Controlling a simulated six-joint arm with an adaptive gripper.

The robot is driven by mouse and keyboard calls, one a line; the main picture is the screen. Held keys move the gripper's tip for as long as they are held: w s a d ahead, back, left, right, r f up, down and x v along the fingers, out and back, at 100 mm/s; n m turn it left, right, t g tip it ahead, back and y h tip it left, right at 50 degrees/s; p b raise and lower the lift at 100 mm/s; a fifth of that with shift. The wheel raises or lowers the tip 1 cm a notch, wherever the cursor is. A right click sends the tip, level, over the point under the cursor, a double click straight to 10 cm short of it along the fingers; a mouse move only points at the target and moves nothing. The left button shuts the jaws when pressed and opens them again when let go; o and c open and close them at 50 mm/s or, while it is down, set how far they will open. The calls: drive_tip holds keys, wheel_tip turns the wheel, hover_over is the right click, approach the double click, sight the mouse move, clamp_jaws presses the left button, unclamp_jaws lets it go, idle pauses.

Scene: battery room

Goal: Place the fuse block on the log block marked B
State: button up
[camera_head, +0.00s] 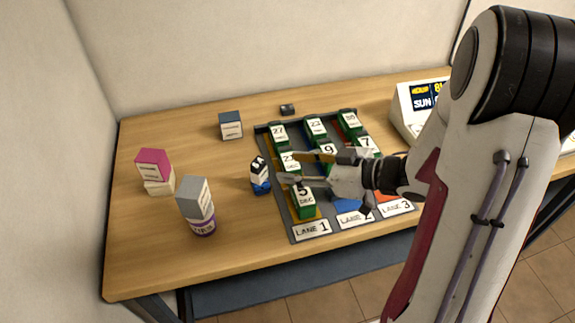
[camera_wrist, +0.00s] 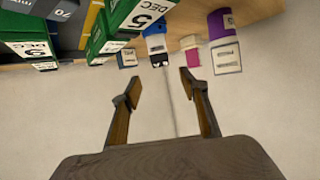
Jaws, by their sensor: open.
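I cannot read which block is the fuse block or which is marked B. My gripper (camera_head: 290,167) is open and empty above the lane tray's left side, right of the carton. In the wrist view my gripper (camera_wrist: 160,84) is open, with the carton (camera_wrist: 156,42) beyond its fingertips.
A grey lane tray (camera_head: 282,221) holds several green dated blocks, one being the DEC 5 block (camera_head: 304,201). A small dark object (camera_head: 288,109) lies behind it. A white calendar display (camera_head: 420,106) stands at the right. Walls close the back and left; the table's front left is bare.

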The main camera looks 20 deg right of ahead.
drive_tip(key=shift+s+d+r, duration=0.2)
drive_tip(key=shift+s+d, duration=0.05)
drive_tip(key=shift+d, duration=0.05)
idle(0.5)
drive_tip(key=shift+w+d+r+h, duration=0.15)
drive_tip(key=shift+w+d+h, duration=0.1)
drive_tip(key=shift+w+h, duration=0.1)
drive_tip(key=w+d+r+m+t+h, duration=0.2)
drive_tip(key=w+d+r+h, duration=0.1)
drive_tip(key=d+r+h, duration=0.25)
drive_tip(key=s+d+r+m+h, duration=0.4)
drive_tip(key=r+h, duration=0.1)
drive_tip(key=s+a+m+g+y, duration=0.1)
drive_tip(key=s+a+g, duration=0.2)
drive_tip(key=s, duration=0.8)
drive_tip(key=s+a+m+g, duration=0.2)
drive_tip(key=s+a, duration=0.6)
drive_tip(key=s, duration=0.3)
drive_tip(key=shift+s+g+y, duration=0.3)
drive_tip(key=shift+g+y, duration=0.1)
drive_tip(key=shift+f, duration=0.1)
